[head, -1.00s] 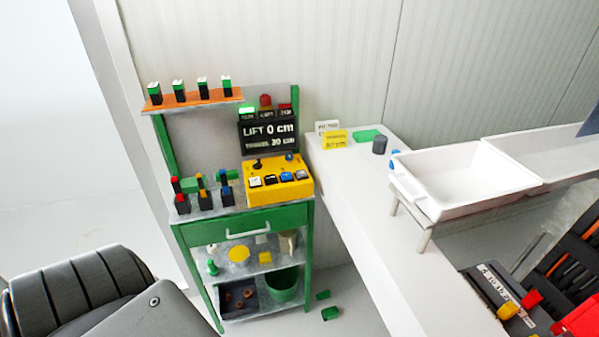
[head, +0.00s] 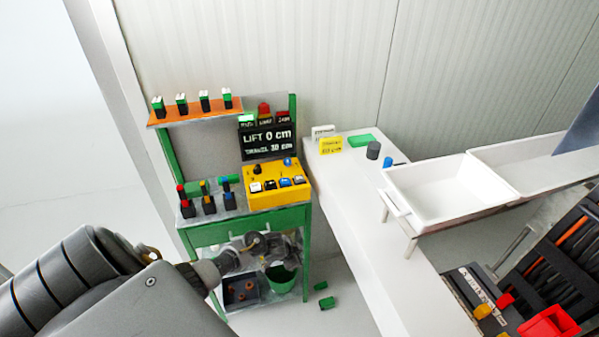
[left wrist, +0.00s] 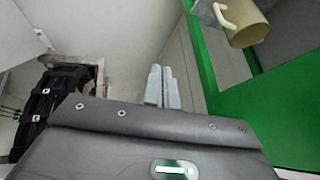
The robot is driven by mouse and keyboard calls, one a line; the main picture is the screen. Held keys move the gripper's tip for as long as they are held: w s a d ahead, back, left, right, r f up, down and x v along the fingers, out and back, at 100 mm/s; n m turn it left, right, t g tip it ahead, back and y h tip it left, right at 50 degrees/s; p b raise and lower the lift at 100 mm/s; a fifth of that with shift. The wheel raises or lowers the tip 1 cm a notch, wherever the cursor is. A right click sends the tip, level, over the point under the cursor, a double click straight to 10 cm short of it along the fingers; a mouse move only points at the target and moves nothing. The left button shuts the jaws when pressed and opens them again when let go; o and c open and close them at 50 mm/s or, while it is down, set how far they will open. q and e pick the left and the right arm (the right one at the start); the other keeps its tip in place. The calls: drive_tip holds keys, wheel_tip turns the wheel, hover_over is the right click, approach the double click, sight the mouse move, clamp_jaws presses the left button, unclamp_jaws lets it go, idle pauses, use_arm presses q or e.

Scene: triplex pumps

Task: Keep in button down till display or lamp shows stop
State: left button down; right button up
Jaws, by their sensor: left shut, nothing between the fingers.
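The yellow control box (head: 262,201) sits on the green cart's top, with white, black and blue buttons and a small dark lever. Behind it, the black display (head: 268,143) reads "LIFT 0 cm" and a travel line of about 30 cm. A green lamp (head: 246,119) above it looks lit, beside two red ones. My left gripper (head: 277,243) is in front of the cart, below the box and near the drawer front, apart from the buttons. Its fingers are shut and empty in the left wrist view (left wrist: 160,88). My right gripper is not in view.
The green cart (head: 215,235) has small switch-like blocks on top and an orange shelf (head: 195,111) above. A white table (head: 350,215) with white trays (head: 445,205) stands to the right. A beige cup (left wrist: 247,27) shows beside the green frame in the left wrist view.

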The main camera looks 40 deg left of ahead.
use_arm(q)
drive_tip(key=w+a+r+m+t+p, duration=0.15)
drive_tip(key=w+r, duration=0.25)
drive_tip(key=r, duration=0.4)
drive_tip(key=w+a+r+p, duration=0.1)
drive_tip(key=w+a+r, duration=0.3)
drive_tip(key=r, duration=0.5)
wheel_tip(320, 180, up, 17)
drive_tip(key=m+t+y+p, duration=0.1)
drive_tip(key=p, duration=0.1)
hover_over(297, 179)
drive_tip(key=shift+f, duration=0.1)
drive_tip(key=shift+f, duration=0.2)
wheel_tip(297, 179, down, 8)
drive_tip(key=b, duration=0.6)
drive_tip(key=shift+r, duration=0.25)
drive_tip(key=shift+f+b, duration=0.5)
drive_tip(key=shift+b, duration=0.05)
